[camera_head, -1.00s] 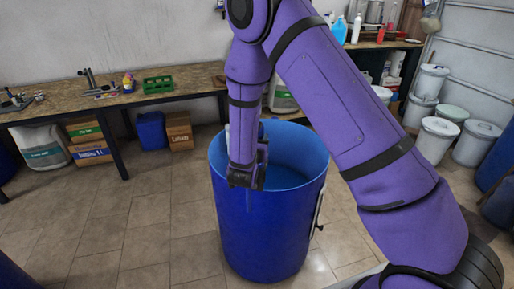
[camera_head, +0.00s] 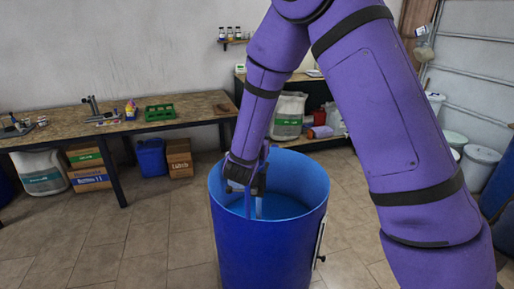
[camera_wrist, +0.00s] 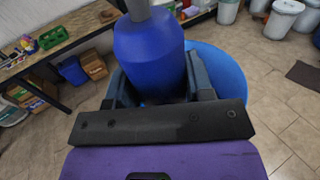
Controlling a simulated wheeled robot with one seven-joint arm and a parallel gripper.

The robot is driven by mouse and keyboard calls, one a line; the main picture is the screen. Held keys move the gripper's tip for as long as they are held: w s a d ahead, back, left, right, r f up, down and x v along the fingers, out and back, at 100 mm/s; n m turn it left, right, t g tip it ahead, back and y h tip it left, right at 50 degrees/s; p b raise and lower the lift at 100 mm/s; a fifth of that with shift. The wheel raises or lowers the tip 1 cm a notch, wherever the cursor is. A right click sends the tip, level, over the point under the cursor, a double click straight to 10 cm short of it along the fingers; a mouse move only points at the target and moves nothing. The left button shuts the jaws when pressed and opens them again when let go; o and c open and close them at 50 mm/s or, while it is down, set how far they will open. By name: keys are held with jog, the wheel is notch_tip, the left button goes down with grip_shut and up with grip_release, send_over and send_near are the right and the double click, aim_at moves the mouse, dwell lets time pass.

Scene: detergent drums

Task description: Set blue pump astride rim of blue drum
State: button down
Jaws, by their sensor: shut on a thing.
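The blue drum (camera_head: 262,248) stands open-topped on the tiled floor in the head view; pale blue liquid or bottom shows inside. My gripper (camera_head: 246,186) is over the drum's left part, pointing down at about rim height. In the wrist view my gripper (camera_wrist: 163,98) is shut on the blue pump (camera_wrist: 150,55), a rounded blue body with a grey tube at its top. The drum (camera_wrist: 226,78) shows behind the pump there. In the head view the pump is mostly hidden by my gripper; thin blue and pale parts hang below it inside the drum. Contact with the rim cannot be told.
A wooden workbench (camera_head: 62,140) with a green crate (camera_head: 159,112) stands at the back left. Boxes (camera_head: 179,157) and a blue container (camera_head: 150,157) sit under it. White tubs (camera_head: 480,165) stand at the right. The floor left of the drum is clear.

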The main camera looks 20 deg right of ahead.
notch_tip(320, 180, up, 52)
dwell(2.6)
dwell(0.4)
